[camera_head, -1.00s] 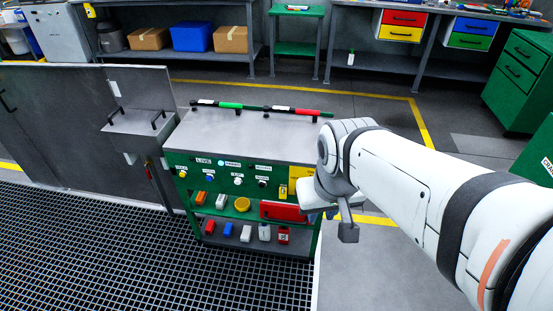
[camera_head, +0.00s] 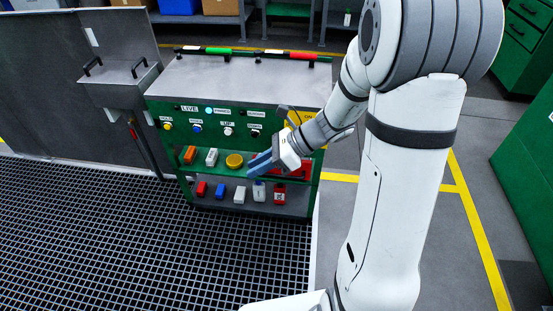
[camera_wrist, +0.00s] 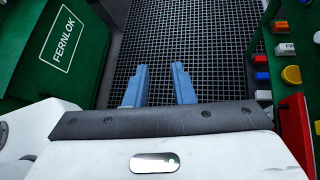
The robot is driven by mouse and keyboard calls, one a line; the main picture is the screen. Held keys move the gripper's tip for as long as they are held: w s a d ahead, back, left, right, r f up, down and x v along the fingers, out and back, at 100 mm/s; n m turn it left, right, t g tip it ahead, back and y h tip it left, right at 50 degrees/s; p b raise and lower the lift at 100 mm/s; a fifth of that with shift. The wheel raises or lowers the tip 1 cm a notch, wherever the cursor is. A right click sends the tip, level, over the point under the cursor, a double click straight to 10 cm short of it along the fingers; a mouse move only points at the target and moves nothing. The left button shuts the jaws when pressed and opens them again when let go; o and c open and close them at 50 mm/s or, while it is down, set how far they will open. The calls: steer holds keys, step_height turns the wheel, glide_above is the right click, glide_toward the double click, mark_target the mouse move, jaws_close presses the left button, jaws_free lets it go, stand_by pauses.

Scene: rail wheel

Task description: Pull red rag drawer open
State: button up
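The red drawer sits at the right end of the green cart's middle shelf; in the head view its red front (camera_head: 304,170) is partly hidden behind my gripper. My gripper (camera_head: 260,165) has blue fingers, which point left across the front of that shelf. In the wrist view, the red drawer (camera_wrist: 297,130) is at the right edge, beside my gripper (camera_wrist: 160,75). The two fingers stand apart with only floor grating seen between them. I cannot tell whether my gripper touches the drawer.
The green cart (camera_head: 230,143) has a grey top, a row of knobs and several small coloured items on its shelves. Floor grating (camera_head: 130,240) lies in front.

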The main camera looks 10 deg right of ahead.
steer(key=w+d+f+m+t+y+b, duration=0.1)
steer(key=w+d+f+m+t+b, duration=0.25)
steer(key=w+f+m, duration=0.4)
steer(key=w+d+f+m+t+y+b, duration=0.15)
steer(key=w+f+m+t+b, duration=0.3)
steer(key=f+m, duration=0.5)
steer(key=w+d+f+m+t+h+b, duration=0.25)
steer(key=d+f+m, duration=0.3)
steer(key=f, duration=0.35)
steer(key=w+d+f+m+t+h+b, duration=0.2)
steer(key=w+d+f+m+t+h, duration=0.25)
steer(key=f+m, duration=0.4)
steer(key=shift+n+g+y, duration=0.25)
steer(key=shift+n+g, duration=0.15)
steer(key=shift+n, duration=0.5)
steer(key=x, duration=0.2)
steer(key=b+x, duration=0.1)
steer(key=x, duration=0.3)
steer(key=shift+w+a+f+b, duration=0.15)
steer(key=shift+a+f+b, duration=0.15)
steer(key=shift+f, duration=0.1)
steer(key=shift+c, duration=0.3)
steer(key=shift+d, duration=0.1)
jaws_close()
